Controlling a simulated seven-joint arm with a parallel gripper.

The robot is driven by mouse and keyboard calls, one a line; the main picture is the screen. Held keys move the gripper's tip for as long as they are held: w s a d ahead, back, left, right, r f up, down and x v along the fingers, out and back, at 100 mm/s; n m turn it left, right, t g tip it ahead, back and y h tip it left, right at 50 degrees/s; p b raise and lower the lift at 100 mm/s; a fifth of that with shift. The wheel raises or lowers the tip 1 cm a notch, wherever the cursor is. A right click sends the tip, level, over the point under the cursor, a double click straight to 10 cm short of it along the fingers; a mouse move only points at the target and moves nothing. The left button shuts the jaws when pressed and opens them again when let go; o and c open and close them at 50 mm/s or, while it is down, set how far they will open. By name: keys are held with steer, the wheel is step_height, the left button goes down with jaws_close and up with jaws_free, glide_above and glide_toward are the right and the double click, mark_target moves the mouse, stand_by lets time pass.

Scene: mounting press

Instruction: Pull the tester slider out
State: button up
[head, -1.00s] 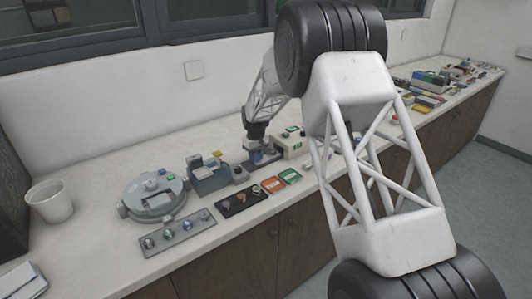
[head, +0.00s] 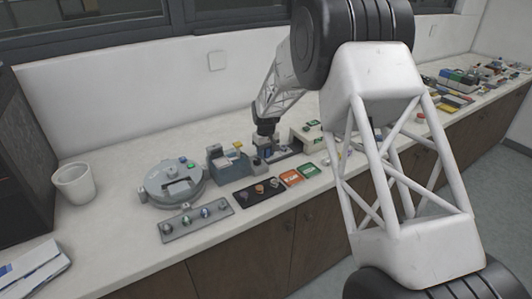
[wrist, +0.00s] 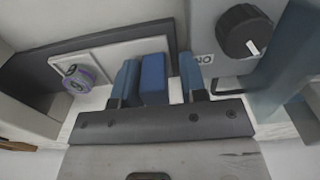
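The tester is a beige box (head: 308,137) on the bench in the head view. Its dark rail (head: 287,151) extends left from it. In the wrist view, the slider is a pale plate (wrist: 108,62) on the dark rail (wrist: 45,68). A purple ring with a dark centre (wrist: 76,80) sits on it. A blue block (wrist: 153,79) stands at the slider's right end. My gripper (wrist: 157,79), also seen in the head view (head: 264,151), has its fingers on either side of the block. A gap shows beside the right finger; contact at the left is unclear.
A grey-blue housing with a black knob (wrist: 245,32) stands close on the right in the wrist view. In the head view, a round grey device (head: 160,186), a grey tray (head: 197,225) and a black tray (head: 258,193) lie left and in front.

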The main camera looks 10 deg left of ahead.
steer(key=shift+a, duration=0.1)
steer(key=shift+r, duration=3.9)
steer(key=shift+s+d+r, duration=0.15)
steer(key=shift+d+r, duration=0.25)
steer(key=shift+d, duration=0.1)
steer(key=s+d+r+m+t, duration=0.1)
steer(key=s+d+r+m, duration=0.1)
steer(key=s+d+r, duration=0.85)
steer(key=s+d+r+m, duration=0.2)
steer(key=s+d+r, duration=0.6)
steer(key=s+d, duration=0.5)
steer(key=s+d+f+m, duration=0.1)
steer(key=s+d, duration=0.4)
steer(key=s, duration=0.5)
steer(key=s+d+m+t, duration=0.1)
steer(key=s+d, duration=0.4)
steer(key=s, duration=0.5)
steer(key=s+d+f+m, duration=0.1)
steer(key=s+d+m, duration=0.2)
steer(key=s, duration=0.8)
steer(key=d, duration=0.2)
steer(key=shift+d+f+t, duration=0.3)
